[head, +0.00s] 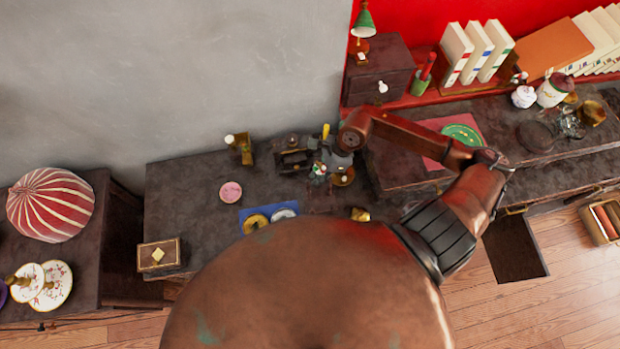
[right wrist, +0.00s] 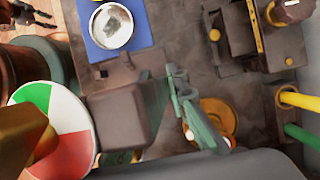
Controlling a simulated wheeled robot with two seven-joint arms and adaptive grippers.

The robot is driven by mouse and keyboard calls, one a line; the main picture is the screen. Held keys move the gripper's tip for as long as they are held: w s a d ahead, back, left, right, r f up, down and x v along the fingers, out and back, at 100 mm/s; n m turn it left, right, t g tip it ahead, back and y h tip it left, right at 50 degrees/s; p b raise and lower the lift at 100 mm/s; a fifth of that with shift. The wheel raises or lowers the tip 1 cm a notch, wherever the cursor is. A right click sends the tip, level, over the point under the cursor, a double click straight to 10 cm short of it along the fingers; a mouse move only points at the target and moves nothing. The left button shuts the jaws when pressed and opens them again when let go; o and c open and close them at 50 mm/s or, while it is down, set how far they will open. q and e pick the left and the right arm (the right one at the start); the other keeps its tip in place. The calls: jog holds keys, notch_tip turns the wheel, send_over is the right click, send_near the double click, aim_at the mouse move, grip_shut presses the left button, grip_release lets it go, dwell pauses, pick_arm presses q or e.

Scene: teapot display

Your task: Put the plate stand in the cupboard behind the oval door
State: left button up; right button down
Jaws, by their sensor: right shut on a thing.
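My right gripper (head: 342,150) is over the back of the dark middle counter, in front of the grey wall. In the right wrist view it is shut on a thin grey-green piece (right wrist: 185,108); I cannot tell for sure that this is the plate stand. A brass dish (right wrist: 217,118) lies beneath or beside this piece, and it also shows in the head view (head: 344,178). My arm and the gripper's grey parts hide some of the held piece. I cannot make out an oval door in either view.
A blue mat (head: 268,217) with round items lies on the counter (head: 185,195). A dark machine (head: 293,158) and a brass item (head: 241,147) stand nearby. A small dark cabinet (head: 378,75) stands at the back. A striped dome (head: 50,204) is at left.

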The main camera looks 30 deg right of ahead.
aim_at(320, 187)
jog(key=shift+w+a+f, duration=0.1)
jog(key=shift+w+f, duration=0.4)
jog(key=shift+f, duration=0.6)
jog(key=shift+w+a+f, duration=0.1)
jog(key=shift+w+f, duration=0.4)
jog(key=shift+f, duration=0.55)
jog(key=shift+w+f, duration=0.5)
jog(key=shift+f, duration=0.6)
jog(key=shift+f, duration=0.1)
jog(key=c, duration=1.9)
grip_release()
